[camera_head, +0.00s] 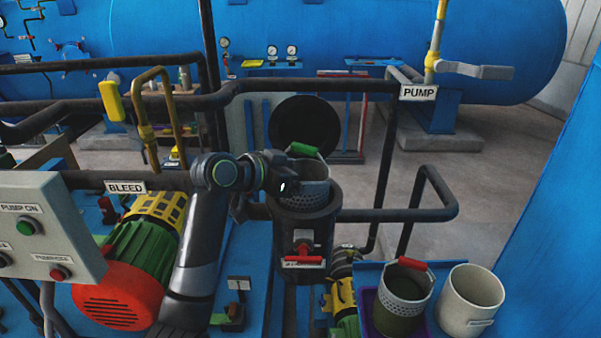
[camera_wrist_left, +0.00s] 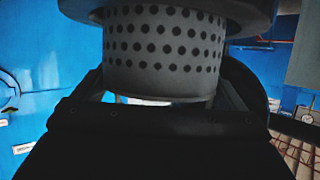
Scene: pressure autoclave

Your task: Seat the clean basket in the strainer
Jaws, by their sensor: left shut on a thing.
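The clean basket (camera_head: 309,172), grey and perforated with a green handle (camera_head: 302,149), is at the open mouth of the dark strainer (camera_head: 318,228). Its upper part stands above the strainer's rim; I cannot tell how deep the lower part sits. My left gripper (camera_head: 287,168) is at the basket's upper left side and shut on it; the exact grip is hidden. In the left wrist view the perforated basket wall (camera_wrist_left: 165,45) fills the upper middle, below a dark ring. A second basket (camera_head: 403,291) with a red handle stands at the lower right. My right gripper is out of view.
The strainer's round black lid (camera_head: 303,124) stands open behind it. A red handle (camera_head: 303,257) is on its front. A purple tray (camera_head: 367,313) is under the second basket, beside a cream bucket (camera_head: 471,301). Dark pipes (camera_head: 400,214) run around the strainer.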

